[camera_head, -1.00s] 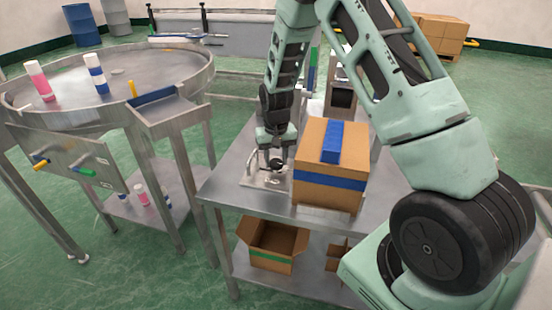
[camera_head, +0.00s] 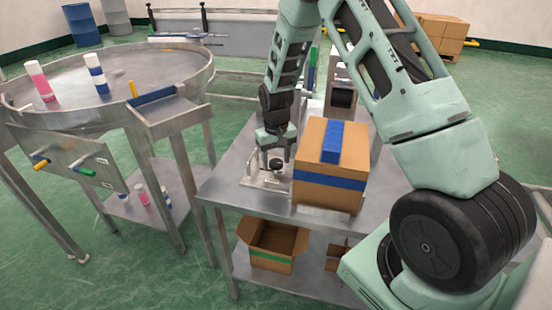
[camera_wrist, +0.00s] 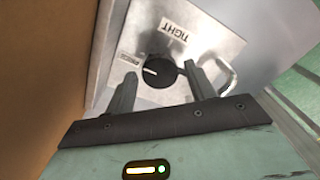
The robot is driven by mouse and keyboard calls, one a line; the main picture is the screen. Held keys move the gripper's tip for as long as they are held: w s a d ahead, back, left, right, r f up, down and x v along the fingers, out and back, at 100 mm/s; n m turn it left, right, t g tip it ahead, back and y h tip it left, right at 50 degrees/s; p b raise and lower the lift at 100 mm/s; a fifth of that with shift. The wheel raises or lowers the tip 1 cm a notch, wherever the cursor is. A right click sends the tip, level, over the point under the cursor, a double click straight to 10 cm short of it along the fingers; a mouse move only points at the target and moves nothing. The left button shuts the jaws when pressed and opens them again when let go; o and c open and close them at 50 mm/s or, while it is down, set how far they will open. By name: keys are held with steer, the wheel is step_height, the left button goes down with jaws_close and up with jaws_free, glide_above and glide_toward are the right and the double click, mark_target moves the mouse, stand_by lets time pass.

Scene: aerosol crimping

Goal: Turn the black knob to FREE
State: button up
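The black knob (camera_wrist: 158,73) sits on a grey metal plate (camera_wrist: 215,45) and shows in the head view (camera_head: 276,164). Its white pointer line points left in the wrist view, toward the side of a small label (camera_wrist: 131,58) that seems to read FREE. A larger label reads TIGHT (camera_wrist: 180,31). My gripper (camera_wrist: 160,70) is open. Its fingers stand on either side of the knob in the wrist view, with a visible gap on both sides. In the head view my gripper (camera_head: 275,152) is just above the knob.
A cardboard box (camera_head: 330,185) with blue tape stands close right of the plate on the steel table (camera_head: 225,185). A metal handle (camera_wrist: 228,76) rises beside the knob. A round steel table (camera_head: 60,115) with bottles stands at the left.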

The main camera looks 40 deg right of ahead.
mark_target(276, 162)
stand_by(0.3)
step_height(276, 162, up, 17)
steer(key=shift+r+b, duration=0.2)
steer(key=shift+b, duration=0.25)
stand_by(0.4)
steer(key=s+a+r+n+y, duration=0.1)
steer(key=s+a+n, duration=0.2)
steer(key=s+a, duration=0.6)
steer(key=s+a+r+n, duration=0.15)
steer(key=s+a, duration=0.25)
steer(key=a, duration=0.8)
steer(key=s+a+f+n, duration=0.1)
steer(key=s+a+n, duration=0.1)
steer(key=s, duration=0.7)
steer(key=s+a+f+n, duration=0.1)
steer(key=s+a+n, duration=0.2)
steer(key=s, duration=0.5)
steer(key=shift+s+a+f+n, duration=0.15)
steer(key=shift+s+a+n, duration=0.2)
steer(key=shift+a, duration=0.15)
